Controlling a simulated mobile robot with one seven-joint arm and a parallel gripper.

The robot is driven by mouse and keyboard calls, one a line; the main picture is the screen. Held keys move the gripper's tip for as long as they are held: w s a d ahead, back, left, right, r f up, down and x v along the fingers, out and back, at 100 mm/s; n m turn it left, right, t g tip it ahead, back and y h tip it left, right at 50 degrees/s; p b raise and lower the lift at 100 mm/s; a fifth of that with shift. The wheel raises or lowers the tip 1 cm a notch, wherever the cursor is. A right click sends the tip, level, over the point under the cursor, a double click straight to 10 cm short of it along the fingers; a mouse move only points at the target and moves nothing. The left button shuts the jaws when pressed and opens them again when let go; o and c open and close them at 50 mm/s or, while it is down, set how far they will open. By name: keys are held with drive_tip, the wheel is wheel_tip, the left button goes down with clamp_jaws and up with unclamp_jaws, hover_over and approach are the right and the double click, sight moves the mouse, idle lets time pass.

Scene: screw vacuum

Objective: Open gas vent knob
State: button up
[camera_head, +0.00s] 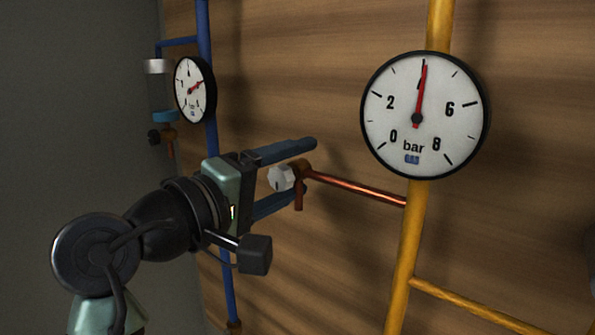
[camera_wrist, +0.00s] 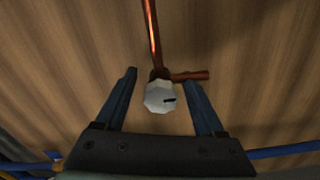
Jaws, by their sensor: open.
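The gas vent knob (camera_head: 282,178) is a small white faceted knob on the end of a copper vent pipe (camera_head: 355,188). My gripper (camera_head: 305,176) is open, with one blue finger above the knob and one below it in the head view. In the wrist view the knob (camera_wrist: 159,97) has a dark mark on its face and lies between the two fingers of my gripper (camera_wrist: 163,88), with a gap on both sides. Neither finger touches it. A short copper outlet (camera_wrist: 190,75) points right behind the knob there.
A yellow pipe (camera_head: 407,240) carries a large gauge (camera_head: 425,115), its red needle pointing nearly straight up. A blue pipe (camera_head: 204,25) with a smaller gauge (camera_head: 195,90) runs at the left. The wooden wall (camera_head: 310,60) stands close behind the knob.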

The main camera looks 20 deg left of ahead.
drive_tip(key=b+v, duration=0.5)
drive_tip(key=v, duration=0.7)
drive_tip(key=shift+s, duration=0.15)
